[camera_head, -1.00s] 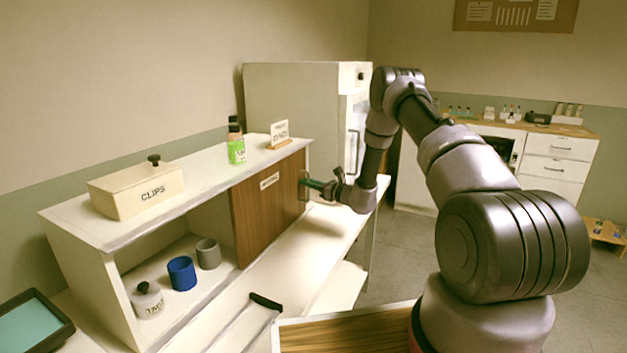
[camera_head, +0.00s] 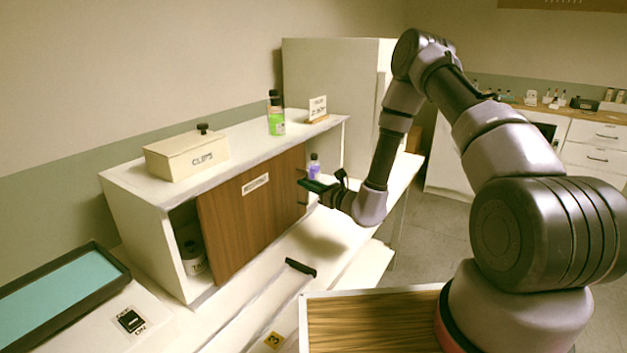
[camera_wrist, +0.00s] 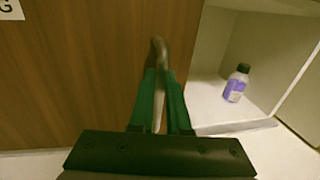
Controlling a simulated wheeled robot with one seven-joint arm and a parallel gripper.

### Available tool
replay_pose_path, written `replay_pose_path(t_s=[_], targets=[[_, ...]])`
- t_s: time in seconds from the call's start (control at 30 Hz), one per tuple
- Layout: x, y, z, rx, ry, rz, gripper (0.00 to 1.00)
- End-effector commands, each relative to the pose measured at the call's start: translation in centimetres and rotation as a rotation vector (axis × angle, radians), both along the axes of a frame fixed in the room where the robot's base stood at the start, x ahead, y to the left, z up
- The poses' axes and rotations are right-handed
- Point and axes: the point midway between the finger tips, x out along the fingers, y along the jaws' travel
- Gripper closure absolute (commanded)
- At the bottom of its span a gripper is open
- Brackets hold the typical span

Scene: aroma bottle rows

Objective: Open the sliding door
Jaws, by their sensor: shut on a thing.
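The sliding door (camera_head: 250,215) is a brown wooden panel with a white label, on the front of a low white cabinet (camera_head: 148,225). It covers the middle of the cabinet front, with an opening at each side. In the wrist view the door (camera_wrist: 75,75) fills the left, and its upright metal handle (camera_wrist: 158,50) stands near its right edge. My gripper (camera_wrist: 160,85) is shut on the handle, with a green finger on each side. In the head view my gripper (camera_head: 312,186) is at the door's right end.
A purple-labelled bottle (camera_wrist: 236,84) stands inside the right opening. A tag-marked jar (camera_head: 192,255) shows in the narrow left opening. A clips box (camera_head: 187,155), a green bottle (camera_head: 276,115) and a small sign (camera_head: 318,107) stand on top. A dark bar handle (camera_head: 300,267) lies in front.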

Motion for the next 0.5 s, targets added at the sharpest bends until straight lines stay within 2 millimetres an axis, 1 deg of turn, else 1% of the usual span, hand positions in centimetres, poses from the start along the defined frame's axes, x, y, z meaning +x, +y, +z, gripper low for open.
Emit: replay_pose_path(t_s=[0.1, 0.4, 0.43, 0.47, 0.5], targets=[[-0.27, 0.10, -0.09, -0.001, 0.002, -0.001, 1.00], [-0.27, 0.10, -0.11, -0.001, 0.002, -0.001, 1.00], [-0.27, 0.10, -0.11, -0.001, 0.002, -0.001, 0.74], [-0.27, 0.10, -0.11, -0.001, 0.002, -0.001, 0.62], [-0.26, 0.11, -0.11, -0.001, 0.002, -0.001, 0.55]])
